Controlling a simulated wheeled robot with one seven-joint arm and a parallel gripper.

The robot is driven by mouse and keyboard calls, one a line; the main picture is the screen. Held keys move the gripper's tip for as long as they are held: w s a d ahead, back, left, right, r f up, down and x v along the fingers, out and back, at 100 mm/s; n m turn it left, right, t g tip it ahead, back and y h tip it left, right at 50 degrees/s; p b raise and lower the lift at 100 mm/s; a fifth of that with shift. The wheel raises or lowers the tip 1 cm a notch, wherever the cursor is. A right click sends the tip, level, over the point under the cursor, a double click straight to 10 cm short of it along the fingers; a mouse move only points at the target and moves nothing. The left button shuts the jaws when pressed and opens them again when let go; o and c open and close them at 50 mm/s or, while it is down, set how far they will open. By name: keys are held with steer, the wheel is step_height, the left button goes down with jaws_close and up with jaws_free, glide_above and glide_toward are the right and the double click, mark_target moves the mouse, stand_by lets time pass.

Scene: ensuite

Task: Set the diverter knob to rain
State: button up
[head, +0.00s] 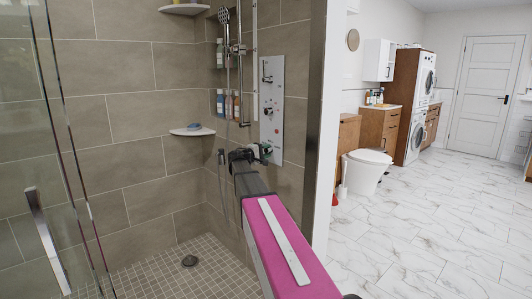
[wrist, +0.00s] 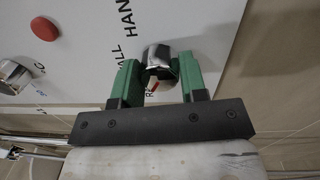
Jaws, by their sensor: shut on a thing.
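The diverter knob (wrist: 160,58) is a chrome knob on a pale panel, with printed words around it. "HAND" and "ALL" are legible, and an "R" shows by the left finger with the rest hidden. My gripper (wrist: 158,72) has its green fingers on either side of the knob and is shut on it. A small red mark shows on the knob's near side. In the head view, my gripper (head: 262,152) is at the lower part of the white shower panel (head: 272,92), and the knob is hidden or too small to make out.
A second chrome knob (wrist: 12,76) and a red button (wrist: 43,28) are on the panel to the left. A corner shelf (head: 192,131) and a hand shower (head: 224,18) are on the tiled walls. A glass door with a handle (head: 46,240) stands at left.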

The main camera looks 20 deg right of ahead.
steer(key=o, duration=0.9)
steer(key=v, duration=1.1)
steer(key=shift+w, duration=0.1)
steer(key=s+a+f+m+g+y, duration=0.1)
steer(key=s+f+y, duration=0.2)
steer(key=s+f, duration=0.35)
steer(key=s+a+f+g+y, duration=0.1)
steer(key=s+f+y, duration=0.25)
steer(key=f, duration=0.65)
steer(key=s+a+f+m+g+y, duration=0.1)
steer(key=s+f+g+y, duration=0.15)
steer(key=s+f, duration=0.45)
steer(key=s+a+f+m+y, duration=0.1)
steer(key=s+a+f+y, duration=0.1)
steer(key=s+a+f, duration=0.1)
steer(key=s+a+f+g+y, duration=0.1)
steer(key=s+a+f+y, duration=0.2)
steer(key=s+a+f, duration=0.1)
steer(key=s+a+f+m+y, duration=0.1)
steer(key=s+a+f+y, duration=0.2)
steer(key=s+f, duration=0.2)
steer(key=shift+s+a+f+m+g, duration=0.1)
steer(key=shift+s+a+m+g, duration=0.05)
steer(key=shift+s, duration=0.3)
steer(key=shift+s+a+m+g, duration=0.1)
steer(key=shift+s+a+m, duration=0.05)
steer(key=shift+s, duration=0.3)
